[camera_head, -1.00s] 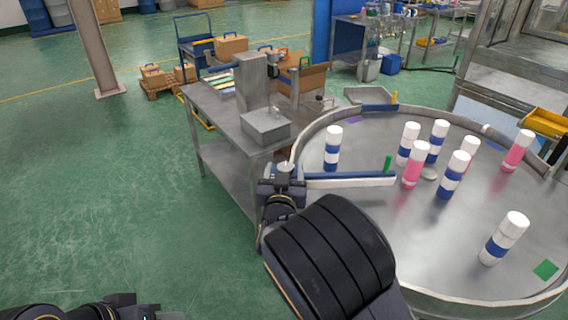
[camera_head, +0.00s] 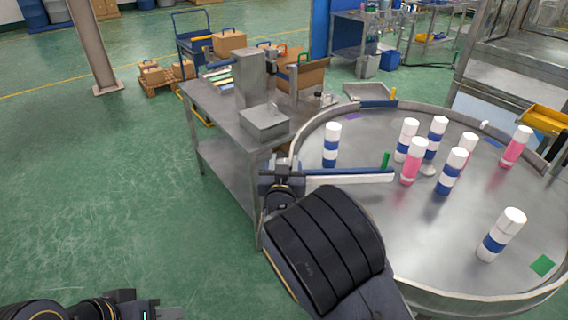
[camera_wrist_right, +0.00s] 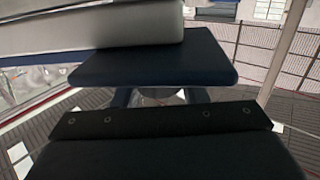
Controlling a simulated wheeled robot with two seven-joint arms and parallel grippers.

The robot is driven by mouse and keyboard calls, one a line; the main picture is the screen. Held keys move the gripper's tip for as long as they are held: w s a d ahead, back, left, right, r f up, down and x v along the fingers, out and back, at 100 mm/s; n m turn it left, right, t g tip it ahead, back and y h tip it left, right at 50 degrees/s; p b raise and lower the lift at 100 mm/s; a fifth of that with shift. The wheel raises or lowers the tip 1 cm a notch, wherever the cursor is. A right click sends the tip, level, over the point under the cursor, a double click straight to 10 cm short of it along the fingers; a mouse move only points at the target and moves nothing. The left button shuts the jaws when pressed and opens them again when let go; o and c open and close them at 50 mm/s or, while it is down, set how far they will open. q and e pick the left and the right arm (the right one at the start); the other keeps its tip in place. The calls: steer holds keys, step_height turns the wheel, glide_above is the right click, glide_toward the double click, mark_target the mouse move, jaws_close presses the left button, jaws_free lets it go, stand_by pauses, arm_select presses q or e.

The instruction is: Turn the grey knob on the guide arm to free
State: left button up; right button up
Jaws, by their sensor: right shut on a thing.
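The guide arm (camera_head: 348,178), a bar with a blue top and a white side, reaches over the round metal table from its left rim. My right gripper (camera_head: 282,168) is at the bar's left end, shut on the grey knob, which is mostly hidden in the head view. In the right wrist view, a dark finger (camera_wrist_right: 155,117) crosses the middle, with a dark blue plate and a pale grey body beyond it; I cannot tell which part is the knob. My left gripper (camera_head: 150,306) is at the bottom left, away from the table, its opening unclear.
Several white-capped cans in blue and pink, such as one blue-banded can (camera_head: 331,145), stand on the round table (camera_head: 420,240). A steel workbench (camera_head: 215,115) with a grey box (camera_head: 264,121) stands just behind my right gripper.

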steer(key=shift+d+f+n+g+y+b, duration=0.25)
steer(key=shift+n+y+b, duration=0.95)
steer(key=shift+y+b, duration=1.2)
steer(key=shift+a+n+g+y+b, duration=0.1)
steer(key=shift+n+g+y+b, duration=0.25)
steer(key=shift+n+y+b, duration=2)
steer(key=m+h+b, duration=0.1)
steer(key=b, duration=0.2)
steer(key=shift+m, duration=0.25)
steer(key=shift+r+g+y+b, duration=0.25)
steer(key=shift+g+b, duration=0.05)
steer(key=shift+b, duration=0.15)
steer(key=o, duration=1)
steer(key=shift+b+v, duration=0.55)
steer(key=shift+v, duration=3.3)
